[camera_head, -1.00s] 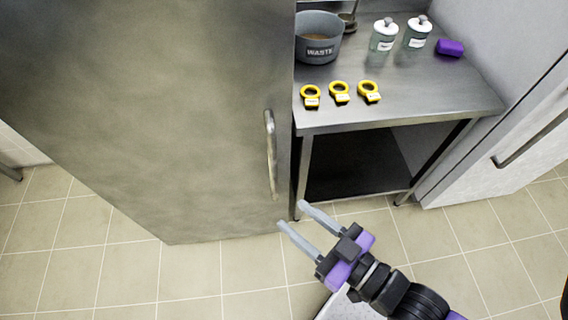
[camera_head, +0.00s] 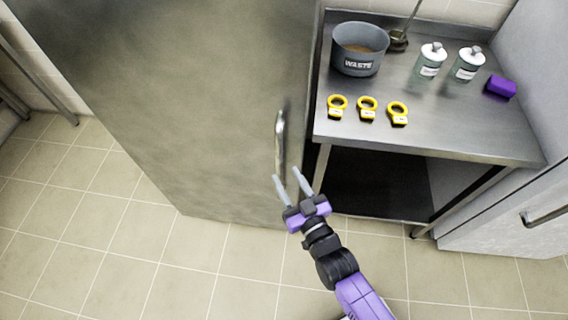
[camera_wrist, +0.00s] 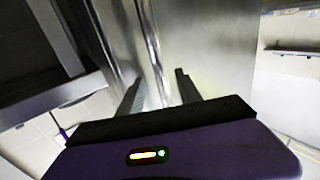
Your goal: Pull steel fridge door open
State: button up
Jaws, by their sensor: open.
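The steel fridge door (camera_head: 200,100) fills the left and middle of the head view and looks shut. Its vertical bar handle (camera_head: 280,140) is near the door's right edge. My gripper (camera_head: 287,176) is open and empty, with its fingertips close to the lower end of the handle. In the wrist view the fingers (camera_wrist: 160,88) point toward the door, and the handle (camera_wrist: 150,45) runs between their directions, ahead of the tips. I cannot tell whether a finger touches the handle.
A steel table (camera_head: 440,135) stands right of the fridge. It holds a grey WASTE pot (camera_head: 358,50), several yellow rings, two labelled bottles and a purple block (camera_head: 501,86). A white cabinet (camera_head: 510,215) with a bar handle stands at right. The tiled floor (camera_head: 130,260) in front is clear.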

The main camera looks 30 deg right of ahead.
aim_at(282, 169)
jog(key=shift+w+d+p, duration=0.1)
jog(key=shift+w+p, duration=0.2)
jog(key=shift+w, duration=2.2)
grip_shut()
